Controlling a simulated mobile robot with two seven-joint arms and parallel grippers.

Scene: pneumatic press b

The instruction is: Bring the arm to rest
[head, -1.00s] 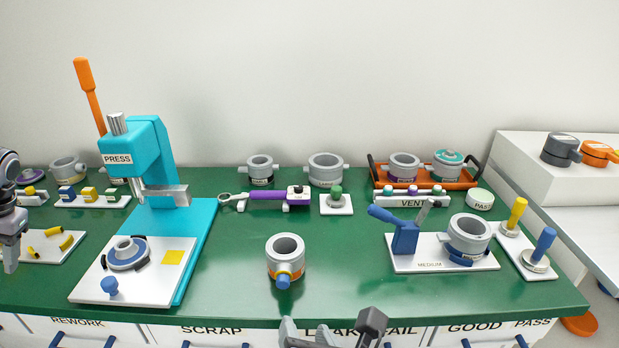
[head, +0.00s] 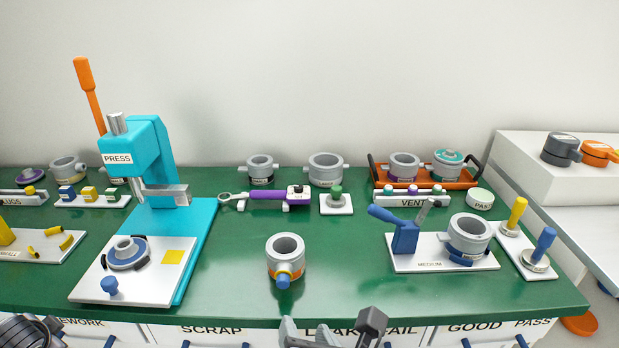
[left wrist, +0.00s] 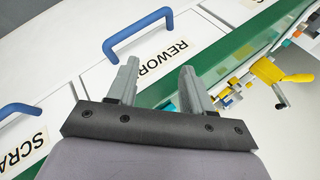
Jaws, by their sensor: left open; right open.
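My right gripper (head: 333,332) shows at the bottom middle of the head view, in front of the bench edge, with its jaws apart and nothing between them. My left gripper (left wrist: 157,85) shows in the left wrist view with its two fingers apart and empty, in front of the drawer marked REWORK (left wrist: 165,58). In the head view only a dark part of my left arm shows in the bottom left corner; the left fingers are out of that picture.
The green bench (head: 350,245) carries a turquoise press (head: 152,165) at left, a grey cylinder with an orange band (head: 285,258) in the middle, and a MEDIUM fixture board (head: 443,252) at right. Labelled drawers with blue handles line the front. The bench around the middle cylinder is clear.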

